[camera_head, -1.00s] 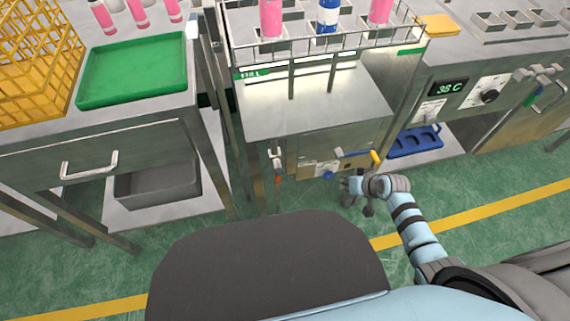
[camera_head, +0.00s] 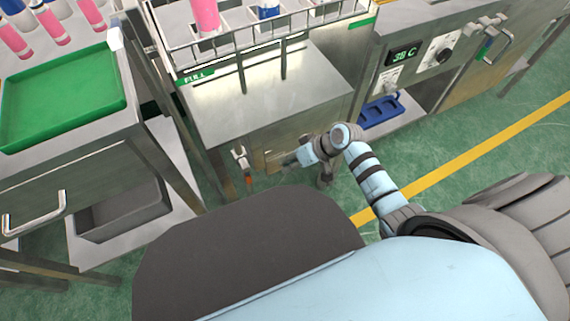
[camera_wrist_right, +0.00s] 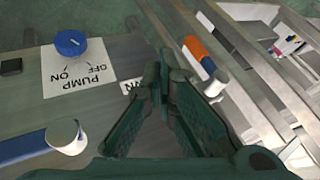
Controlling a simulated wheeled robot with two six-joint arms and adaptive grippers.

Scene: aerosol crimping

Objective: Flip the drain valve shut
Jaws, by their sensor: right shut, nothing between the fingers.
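A small valve (camera_head: 241,158) with a hanging orange-tipped handle (camera_head: 248,180) is on the front of the steel unit, low at its left. In the right wrist view an orange and white handle (camera_wrist_right: 200,56) lies just right of my fingertips, with a gap between. My right gripper (camera_head: 288,160) is in front of the unit's lower panel, to the right of the valve. Its fingers (camera_wrist_right: 160,72) are closed together and empty in the right wrist view. The frames show no label naming the drain valve. My left gripper is out of view.
A blue pump knob (camera_wrist_right: 70,43) and a blue lever (camera_wrist_right: 28,147) are on the panel left of my fingers. A wire rack (camera_head: 265,35) with cans is on top of the unit. A green tray (camera_head: 65,98) is on the left bench. Green floor is open at right.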

